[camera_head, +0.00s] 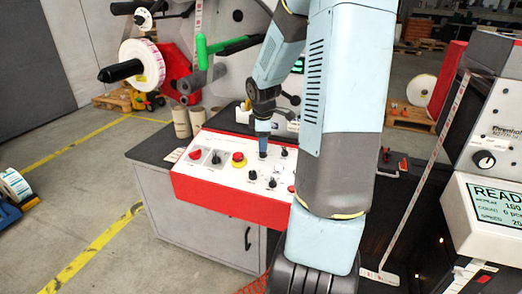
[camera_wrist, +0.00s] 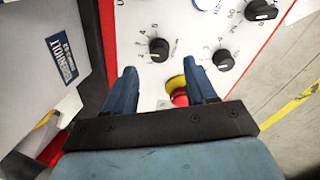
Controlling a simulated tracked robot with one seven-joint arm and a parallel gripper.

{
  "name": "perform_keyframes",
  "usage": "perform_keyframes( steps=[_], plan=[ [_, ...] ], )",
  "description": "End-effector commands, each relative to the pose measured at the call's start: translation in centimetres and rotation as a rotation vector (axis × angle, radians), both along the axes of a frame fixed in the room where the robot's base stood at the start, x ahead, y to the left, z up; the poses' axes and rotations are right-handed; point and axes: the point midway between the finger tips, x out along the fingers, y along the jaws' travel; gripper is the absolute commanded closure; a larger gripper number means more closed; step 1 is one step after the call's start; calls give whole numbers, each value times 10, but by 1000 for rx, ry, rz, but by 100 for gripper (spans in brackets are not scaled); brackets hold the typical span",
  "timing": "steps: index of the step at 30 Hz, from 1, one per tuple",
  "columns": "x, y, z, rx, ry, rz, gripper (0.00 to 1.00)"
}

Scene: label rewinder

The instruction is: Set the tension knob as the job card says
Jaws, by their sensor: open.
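A control panel (camera_head: 215,185) with a white top and red sides carries several black knobs and red buttons. My gripper (camera_head: 263,153) points down over the panel, among the knobs. In the wrist view my gripper (camera_wrist: 163,85) is open, its two blue fingers apart with nothing held. A black knob (camera_wrist: 158,49) with a numbered scale lies just beyond the gap between the fingertips. A second scaled knob (camera_wrist: 222,60) lies to the right, beyond the right finger. I cannot read which is the tension knob. I cannot make out a job card.
A red button on a yellow base (camera_wrist: 178,90) shows between the fingers. Another black knob (camera_wrist: 262,10) is at the top right. A grey housing with a blue label (camera_wrist: 62,48) stands at the left. A display reading READY (camera_head: 492,205) stands at the right in the head view.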

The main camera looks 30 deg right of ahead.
Motion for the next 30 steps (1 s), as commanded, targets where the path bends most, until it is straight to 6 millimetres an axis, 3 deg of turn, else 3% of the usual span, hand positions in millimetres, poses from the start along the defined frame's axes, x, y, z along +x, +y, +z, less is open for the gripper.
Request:
perform_keyframes(
  steps=[10, 24, 30],
  plan=[
    [9, -5, -42, 1, 2, 0, 44],
    [11, -7, -50, 0, 0, -2, 44],
    [11, -7, -50, 0, 0, -2, 63]
  ],
)
